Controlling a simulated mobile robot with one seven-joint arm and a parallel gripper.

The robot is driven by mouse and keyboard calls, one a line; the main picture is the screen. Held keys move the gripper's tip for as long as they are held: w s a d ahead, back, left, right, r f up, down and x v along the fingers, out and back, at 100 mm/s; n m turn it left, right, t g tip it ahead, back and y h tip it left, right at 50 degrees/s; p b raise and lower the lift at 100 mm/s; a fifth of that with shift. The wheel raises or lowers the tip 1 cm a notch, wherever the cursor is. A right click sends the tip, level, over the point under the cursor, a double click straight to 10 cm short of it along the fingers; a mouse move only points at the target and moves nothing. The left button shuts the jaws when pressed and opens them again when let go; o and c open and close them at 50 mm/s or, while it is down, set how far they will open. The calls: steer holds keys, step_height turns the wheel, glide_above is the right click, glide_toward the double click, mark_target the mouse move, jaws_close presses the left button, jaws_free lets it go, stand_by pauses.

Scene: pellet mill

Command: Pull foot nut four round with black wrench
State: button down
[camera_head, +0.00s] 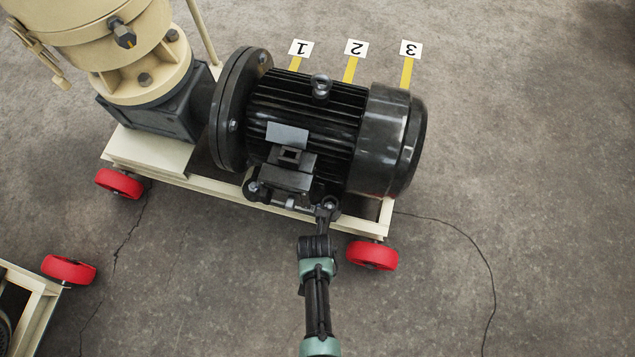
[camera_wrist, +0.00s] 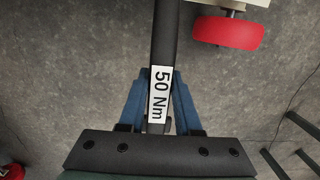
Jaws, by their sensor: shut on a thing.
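My gripper (camera_wrist: 162,76) is shut on the black wrench (camera_wrist: 167,35), with a blue finger on each side of its bar. A white label on the bar reads 50 Nm. In the head view, my gripper (camera_head: 314,243) is just in front of the black motor (camera_head: 330,115), on its near side. The wrench (camera_head: 323,220) reaches away from it to the motor's near right foot (camera_head: 329,204). The nut there is small and mostly hidden, so I cannot tell how the wrench sits on it. Another near foot (camera_head: 253,188) shows farther left.
The cream frame (camera_head: 225,190) carries the motor. Red wheels stand close by, one (camera_head: 372,255) just right of my gripper and one (camera_head: 119,183) at left. Another red wheel (camera_head: 69,269) is lower left. Signs 1, 2 and 3 (camera_head: 410,48) mark the far floor. The floor at right is clear.

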steer(key=shift+w+f, duration=0.1)
steer(key=shift+f, duration=0.15)
stand_by(0.3)
steer(key=shift+f+b, duration=0.35)
steer(key=shift+b, duration=0.05)
steer(key=shift+f, duration=0.1)
steer(key=shift+f+b, duration=0.4)
steer(key=shift+f, duration=0.1)
stand_by(0.4)
steer(key=shift+f+b, duration=0.75)
steer(key=shift+w+a+m, duration=0.2)
steer(key=shift+a+m, duration=0.25)
steer(key=shift+a, duration=0.15)
steer(key=shift+w+a+m, duration=0.2)
steer(key=shift+a+m, duration=0.25)
steer(key=shift+a, duration=0.1)
